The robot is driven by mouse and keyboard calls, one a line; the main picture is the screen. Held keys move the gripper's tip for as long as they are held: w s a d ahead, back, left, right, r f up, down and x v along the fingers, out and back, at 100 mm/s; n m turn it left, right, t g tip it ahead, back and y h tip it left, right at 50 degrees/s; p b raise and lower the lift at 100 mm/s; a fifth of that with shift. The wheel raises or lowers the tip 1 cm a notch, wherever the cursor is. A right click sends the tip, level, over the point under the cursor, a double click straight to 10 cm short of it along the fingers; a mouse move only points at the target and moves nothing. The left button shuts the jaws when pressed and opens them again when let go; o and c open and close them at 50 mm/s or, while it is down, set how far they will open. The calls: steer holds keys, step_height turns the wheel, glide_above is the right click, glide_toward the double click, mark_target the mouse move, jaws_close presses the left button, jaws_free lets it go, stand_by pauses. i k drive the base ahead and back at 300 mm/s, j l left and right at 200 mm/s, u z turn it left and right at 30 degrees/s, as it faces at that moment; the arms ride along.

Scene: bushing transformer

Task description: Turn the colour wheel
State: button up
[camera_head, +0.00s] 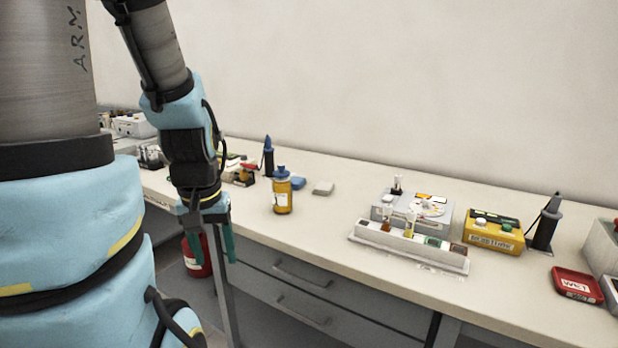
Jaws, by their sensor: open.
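The colour wheel (427,207) looks to be the pale disc with small coloured patches on top of a grey box (443,222), right of centre on the bench. A white rack (458,262) with small vials and coloured blocks stands in front of the box and hides part of its front. My gripper (209,256) hangs pointing down near the front edge of the bench at the left. It is open and empty, far to the left of the wheel and apart from it.
The bench (340,226) holds an amber bottle (282,192) with a blue cap between my gripper and the grey box. A yellow instrument (491,232), a dark probe in a stand (545,225) and a red tray (576,284) lie to the right. Drawers sit below.

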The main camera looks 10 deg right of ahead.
mark_target(426, 207)
steer(key=z, duration=0.95)
